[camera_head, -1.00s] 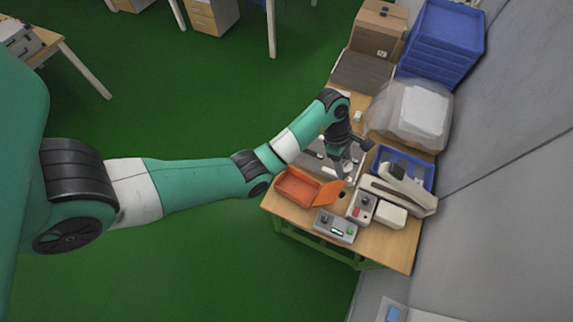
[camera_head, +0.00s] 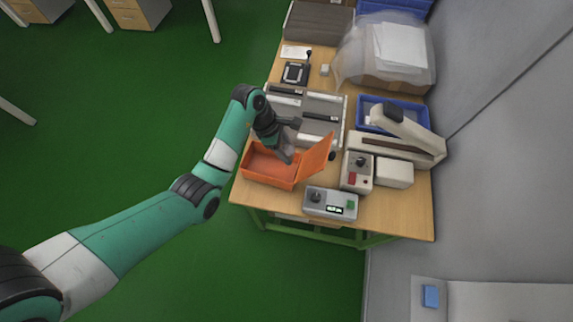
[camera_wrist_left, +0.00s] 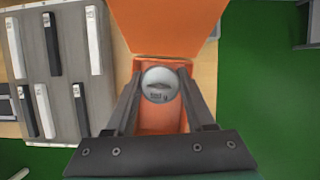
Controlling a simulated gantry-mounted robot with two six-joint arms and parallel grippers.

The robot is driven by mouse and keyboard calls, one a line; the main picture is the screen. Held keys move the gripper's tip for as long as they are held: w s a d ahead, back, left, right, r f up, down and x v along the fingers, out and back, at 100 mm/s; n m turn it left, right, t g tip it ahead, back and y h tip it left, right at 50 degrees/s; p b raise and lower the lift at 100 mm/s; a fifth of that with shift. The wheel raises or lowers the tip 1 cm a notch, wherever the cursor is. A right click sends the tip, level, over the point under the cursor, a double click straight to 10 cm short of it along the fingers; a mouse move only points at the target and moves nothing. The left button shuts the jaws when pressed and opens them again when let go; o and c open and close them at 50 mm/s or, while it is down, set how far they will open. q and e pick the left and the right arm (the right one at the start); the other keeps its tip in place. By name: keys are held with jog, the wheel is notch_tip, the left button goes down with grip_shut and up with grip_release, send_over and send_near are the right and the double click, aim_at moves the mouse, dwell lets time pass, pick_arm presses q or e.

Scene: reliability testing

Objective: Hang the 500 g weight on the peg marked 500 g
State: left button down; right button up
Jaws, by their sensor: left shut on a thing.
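My left gripper (camera_head: 288,157) is over the open orange box (camera_head: 262,172), beside its raised lid (camera_head: 316,156). In the left wrist view, my left gripper (camera_wrist_left: 160,84) is shut on a round silver weight (camera_wrist_left: 159,88). The weight has a small dark marking on its face, too small to read for sure. The orange box (camera_wrist_left: 160,121) shows behind and below the weight. A grey board (camera_wrist_left: 68,85) with white and dark bars and small labels lies beside the box; it also shows in the head view (camera_head: 322,104). The labels are unreadable. My right gripper is out of view.
A control box with a green display (camera_head: 331,203) stands at the table's front edge. A grey box with a red button (camera_head: 357,173) and a beige press-like device (camera_head: 405,140) stand to the right. A blue tray (camera_head: 417,110) lies behind. A clear bag (camera_head: 388,52) is farther back.

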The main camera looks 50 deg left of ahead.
pick_arm(q)
notch_tip(320, 180, down, 4)
jog(key=shift+f+b, duration=0.2)
jog(key=shift+b, duration=0.85)
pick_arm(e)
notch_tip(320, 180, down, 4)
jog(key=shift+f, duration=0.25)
pick_arm(q)
notch_tip(320, 180, down, 5)
jog(key=shift+r+b, duration=0.1)
jog(key=shift+b, duration=0.95)
jog(key=shift+f+b, duration=0.55)
jog(key=shift+f, duration=1.8)
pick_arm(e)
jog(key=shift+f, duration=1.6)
pick_arm(q)
jog(key=shift+f, duration=0.1)
